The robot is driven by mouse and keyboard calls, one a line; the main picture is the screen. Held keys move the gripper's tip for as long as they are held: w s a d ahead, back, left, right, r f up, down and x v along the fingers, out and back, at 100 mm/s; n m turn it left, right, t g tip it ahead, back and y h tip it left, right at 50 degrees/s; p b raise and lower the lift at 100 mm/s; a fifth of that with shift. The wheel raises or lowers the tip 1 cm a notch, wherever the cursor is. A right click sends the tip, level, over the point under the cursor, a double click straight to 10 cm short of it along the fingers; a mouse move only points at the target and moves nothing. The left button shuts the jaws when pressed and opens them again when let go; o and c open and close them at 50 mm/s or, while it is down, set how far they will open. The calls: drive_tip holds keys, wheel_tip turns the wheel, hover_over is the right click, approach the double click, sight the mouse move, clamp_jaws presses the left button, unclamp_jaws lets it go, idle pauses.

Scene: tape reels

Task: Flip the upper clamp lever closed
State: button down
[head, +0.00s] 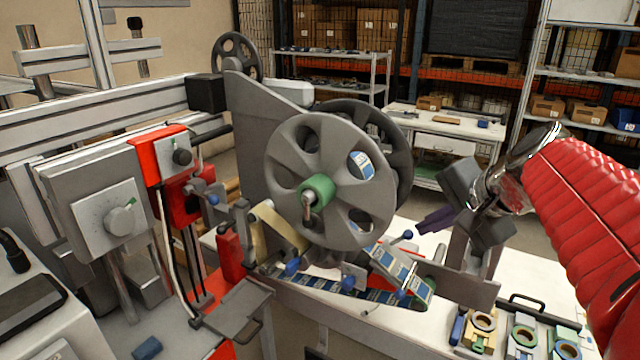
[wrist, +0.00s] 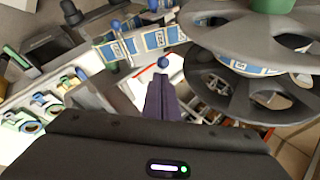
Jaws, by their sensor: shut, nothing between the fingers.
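My gripper (head: 424,226) has purple fingers, shut together and empty, to the right of the large reel. A lever with a blue ball knob (head: 407,234) stands just left of the fingertips. In the wrist view my gripper (wrist: 163,82) points at a blue ball knob (wrist: 162,62) just beyond the tips; I cannot tell whether they touch. I cannot tell for certain which lever is the upper clamp lever.
The large grey reel (head: 285,180) with a green hub stands close left of my gripper; it also shows in the wrist view (wrist: 225,45). Tape rolls (head: 484,322) lie on the white table at lower right. A grey plate (head: 465,290) stands below my gripper.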

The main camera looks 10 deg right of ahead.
drive_tip(key=shift+s+a+f, duration=0.2)
drive_tip(key=shift+a, duration=0.25)
drive_tip(key=shift+s+a+f, duration=0.15)
drive_tip(key=shift+a+f, duration=0.05)
drive_tip(key=shift+a, duration=0.2)
drive_tip(key=shift+w+d, duration=0.5)
drive_tip(key=shift+d, duration=0.1)
wheel_tip(320, 180, up, 10)
idle(0.6)
drive_tip(key=shift+h, duration=0.3)
